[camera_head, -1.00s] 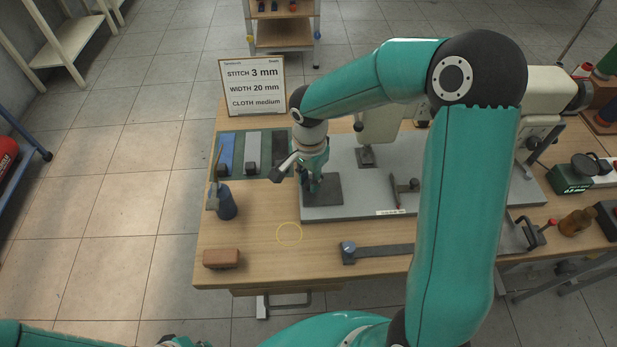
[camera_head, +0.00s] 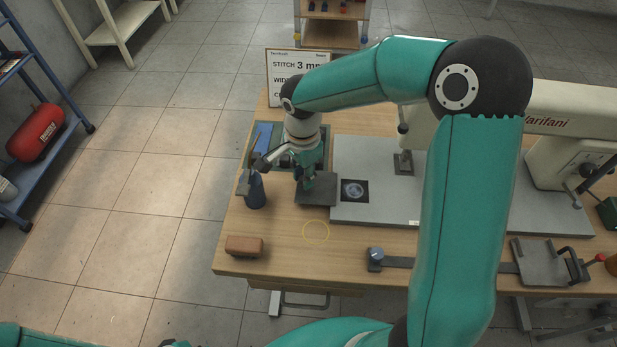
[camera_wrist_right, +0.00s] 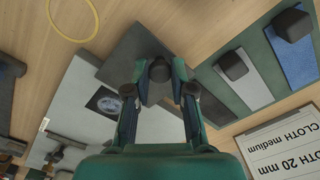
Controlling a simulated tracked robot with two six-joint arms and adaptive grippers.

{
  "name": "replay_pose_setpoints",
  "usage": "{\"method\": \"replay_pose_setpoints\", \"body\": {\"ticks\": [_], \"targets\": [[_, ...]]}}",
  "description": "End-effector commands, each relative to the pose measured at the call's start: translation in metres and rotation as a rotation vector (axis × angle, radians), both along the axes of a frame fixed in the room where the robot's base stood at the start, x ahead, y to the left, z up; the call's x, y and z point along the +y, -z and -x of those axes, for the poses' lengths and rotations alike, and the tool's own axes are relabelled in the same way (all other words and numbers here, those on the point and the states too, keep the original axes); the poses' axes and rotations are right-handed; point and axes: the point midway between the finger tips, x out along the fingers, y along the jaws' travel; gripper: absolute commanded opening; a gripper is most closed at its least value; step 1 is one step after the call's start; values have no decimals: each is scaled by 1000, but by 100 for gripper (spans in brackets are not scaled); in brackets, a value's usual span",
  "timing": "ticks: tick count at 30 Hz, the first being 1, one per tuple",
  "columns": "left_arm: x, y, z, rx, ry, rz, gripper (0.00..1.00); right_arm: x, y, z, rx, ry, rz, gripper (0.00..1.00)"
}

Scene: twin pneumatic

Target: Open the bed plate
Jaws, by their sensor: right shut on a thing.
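The dark grey bed plate (camera_head: 322,192) lies at the left end of the sewing machine's light grey bed (camera_head: 375,208), partly over its left edge. To its right a square opening (camera_head: 354,190) with a round metal part inside is uncovered. My right gripper (camera_head: 308,184) is above the plate. In the right wrist view its fingers (camera_wrist_right: 160,80) are shut on a dark knob (camera_wrist_right: 160,69) on the plate (camera_wrist_right: 135,50), and the opening (camera_wrist_right: 104,101) shows beside the plate. My left gripper is out of view.
A dark blue oil can (camera_head: 255,192) stands close left of the gripper. Cloth strips with dark blocks lie behind, near the sign (camera_head: 285,75). A brown block (camera_head: 244,245) and a yellow ring (camera_head: 316,233) are at the front. My right arm hides part of the machine.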

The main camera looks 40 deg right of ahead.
Motion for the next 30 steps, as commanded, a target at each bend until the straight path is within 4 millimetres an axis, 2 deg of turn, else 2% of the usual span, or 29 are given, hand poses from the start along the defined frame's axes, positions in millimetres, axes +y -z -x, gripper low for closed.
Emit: {"method": "replay_pose_setpoints", "body": {"ticks": [10, 11, 15, 25, 30], "targets": [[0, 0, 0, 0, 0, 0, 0, -2, -1, 0, -5, 11, 2, 0], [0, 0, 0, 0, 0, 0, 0, -2, -1, 0, -5, 12, 2, 28], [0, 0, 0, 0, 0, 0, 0, -2, -1, 0, -3, 12, 2, 49], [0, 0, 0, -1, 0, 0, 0, -2, -2, 1, -2, 13, 1, 49], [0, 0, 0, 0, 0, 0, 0, -2, -17, 0, -6, 12, 2, 49]]}}
